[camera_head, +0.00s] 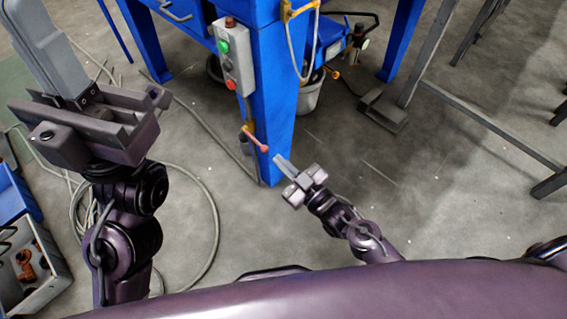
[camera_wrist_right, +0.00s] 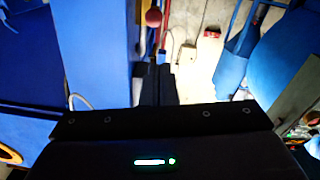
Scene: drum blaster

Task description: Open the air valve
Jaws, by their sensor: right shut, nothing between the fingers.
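The air valve's red handle (camera_head: 256,139) slants down to the right from its yellow mount on the side of a blue post. In the right wrist view a round red knob, seemingly the handle's end (camera_wrist_right: 153,16), shows just beyond the fingertips. My right gripper (camera_head: 279,160) is shut and empty, a little below and right of the handle in the head view. Its dark fingers (camera_wrist_right: 157,72) lie together in the wrist view. Whether they touch the handle I cannot tell. My left gripper (camera_head: 38,25) is raised at the upper left, far from the valve; its finger gap is not clear.
The blue post (camera_head: 272,95) carries a grey control box (camera_head: 234,60) with green and red buttons. A grey bucket (camera_head: 311,95) stands behind it. Hoses (camera_head: 205,195) lie on the floor. A bin with parts (camera_head: 58,275) is at lower left.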

